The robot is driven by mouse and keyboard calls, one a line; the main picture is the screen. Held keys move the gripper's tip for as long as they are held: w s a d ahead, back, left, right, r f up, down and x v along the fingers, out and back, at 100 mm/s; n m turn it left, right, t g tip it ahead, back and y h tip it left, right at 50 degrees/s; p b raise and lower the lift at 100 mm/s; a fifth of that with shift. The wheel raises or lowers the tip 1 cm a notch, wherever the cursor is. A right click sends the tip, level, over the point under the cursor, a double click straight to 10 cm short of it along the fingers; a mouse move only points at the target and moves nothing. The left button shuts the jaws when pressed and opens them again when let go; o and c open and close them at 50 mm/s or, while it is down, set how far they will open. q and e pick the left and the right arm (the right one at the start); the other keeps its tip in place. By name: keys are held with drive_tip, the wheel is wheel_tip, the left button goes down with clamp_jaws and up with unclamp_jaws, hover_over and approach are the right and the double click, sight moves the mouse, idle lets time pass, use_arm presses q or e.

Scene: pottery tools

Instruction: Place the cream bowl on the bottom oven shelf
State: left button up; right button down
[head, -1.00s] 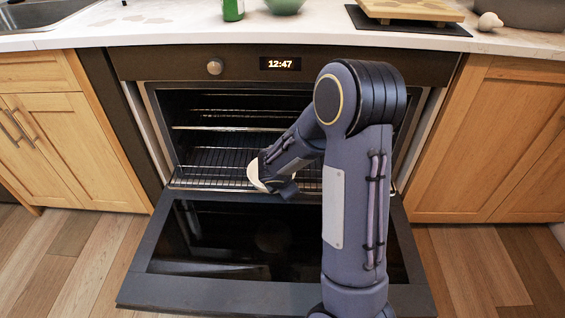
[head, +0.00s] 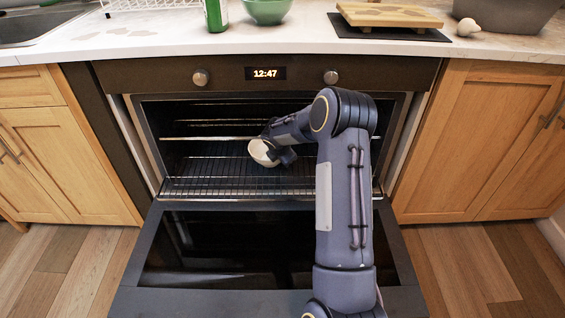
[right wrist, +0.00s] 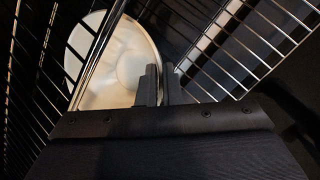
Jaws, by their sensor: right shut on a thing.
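The cream bowl (head: 260,153) is inside the open oven, above the bottom shelf (head: 215,183). I cannot tell whether it touches the wires. My right gripper (head: 275,151) reaches in from the right and is shut on the bowl's rim. In the right wrist view, the bowl (right wrist: 112,70) lies beyond the fingers (right wrist: 158,82), and rack wires cross in front of its left part. The upper rack (head: 200,138) shows behind and above the bowl. My left gripper is not in view.
The oven door (head: 180,245) is folded down in front, beneath my right arm. The counter (head: 150,30) above holds a green bowl (head: 267,10), a green bottle (head: 215,15) and a wooden board (head: 388,14). The left side of the bottom shelf is clear.

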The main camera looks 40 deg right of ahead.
drive_tip(key=shift+w+d, duration=0.25)
drive_tip(key=shift+d, duration=0.1)
drive_tip(key=shift+a+f+b, duration=0.1)
drive_tip(key=shift+f+b, duration=0.9)
drive_tip(key=shift+f, duration=0.7)
drive_tip(key=shift+f, duration=0.2)
drive_tip(key=c, duration=1.6)
unclamp_jaws()
